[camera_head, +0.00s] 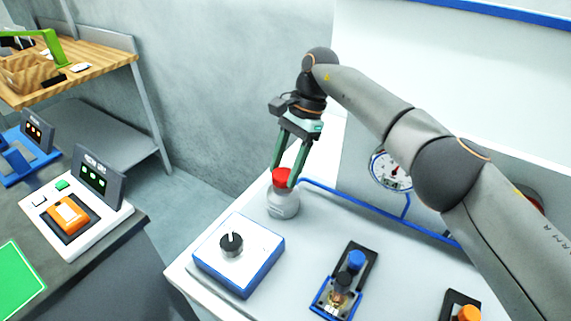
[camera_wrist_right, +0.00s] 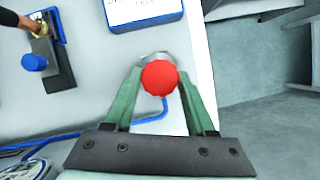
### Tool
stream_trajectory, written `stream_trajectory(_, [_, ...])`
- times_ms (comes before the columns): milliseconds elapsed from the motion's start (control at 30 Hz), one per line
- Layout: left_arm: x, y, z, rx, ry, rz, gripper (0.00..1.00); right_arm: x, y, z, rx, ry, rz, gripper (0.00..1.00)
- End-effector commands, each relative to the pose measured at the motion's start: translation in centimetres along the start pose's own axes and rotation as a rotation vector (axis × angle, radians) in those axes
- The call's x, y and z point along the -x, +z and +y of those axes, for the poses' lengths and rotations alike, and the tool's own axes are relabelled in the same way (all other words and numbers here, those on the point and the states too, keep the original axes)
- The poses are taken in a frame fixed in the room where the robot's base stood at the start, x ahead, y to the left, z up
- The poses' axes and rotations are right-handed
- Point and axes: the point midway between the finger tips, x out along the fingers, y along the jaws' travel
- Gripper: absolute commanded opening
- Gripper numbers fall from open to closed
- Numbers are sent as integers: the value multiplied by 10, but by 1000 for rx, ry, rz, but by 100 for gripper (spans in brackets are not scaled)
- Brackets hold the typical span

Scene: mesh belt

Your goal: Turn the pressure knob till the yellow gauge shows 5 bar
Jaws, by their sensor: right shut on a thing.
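A red knob (camera_head: 281,175) sits on top of a grey, round regulator body (camera_head: 283,204) at the back left of the white bench. My right gripper (camera_head: 284,181) reaches down from above and is shut on the red knob. In the right wrist view the knob (camera_wrist_right: 160,77) lies between the two green fingers. A round gauge (camera_head: 390,170) with a white face and blue rim is on the panel behind, partly hidden by my right arm. Its reading is too small to tell. I cannot make out a yellow gauge. My left gripper is not in view.
A blue hose (camera_head: 352,201) runs along the back of the bench. A white box with a black dial (camera_head: 231,243) stands in front of the regulator. A black fixture with a blue knob (camera_head: 356,260) is right of it. Another table with devices (camera_head: 68,217) is at left.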

Motion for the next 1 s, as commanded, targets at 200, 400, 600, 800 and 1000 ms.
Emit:
stream_trajectory(200, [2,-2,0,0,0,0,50,2,1,-1,49,19,2,0])
stream_trajectory(400, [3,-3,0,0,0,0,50,1,0,0,71,28,2,0])
stream_trajectory(600, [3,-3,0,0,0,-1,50,1,0,0,76,31,2,0])
stream_trajectory(800, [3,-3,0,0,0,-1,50,0,0,0,76,31,3,0])
stream_trajectory(1000, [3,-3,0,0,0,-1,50,0,0,0,75,31,2,70])
